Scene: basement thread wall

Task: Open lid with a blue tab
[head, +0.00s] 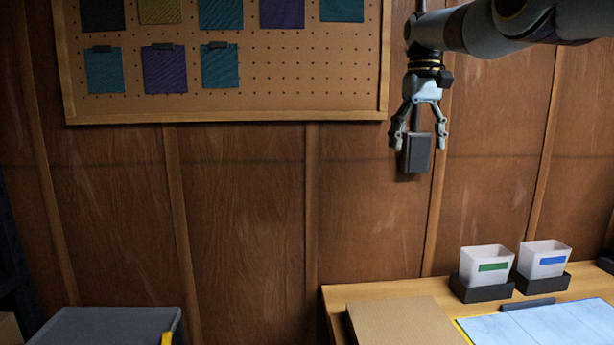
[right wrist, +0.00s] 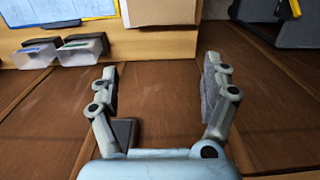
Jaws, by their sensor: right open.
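Two pale bins stand side by side on the wooden worktop at the right of the head view. The right one (head: 541,261) bears a blue tab (head: 552,260); the left one (head: 487,262) bears a green tab (head: 494,267). Each sits in a dark holder; whether they have separate lids I cannot tell. They also show at the upper left of the right wrist view. My right gripper (head: 420,143) points down, open, high above and left of the bins. A dark grey box (head: 416,155) shows by its fingers, apparently behind them. My left gripper is not in view.
A brown board (head: 405,322) and a pale blue sheet (head: 550,325) lie on the worktop (head: 385,290). A grey tub (head: 110,322) stands at lower left. A pegboard (head: 300,85) with fabric swatches hangs on the wooden wall. The air between gripper and bins looks clear.

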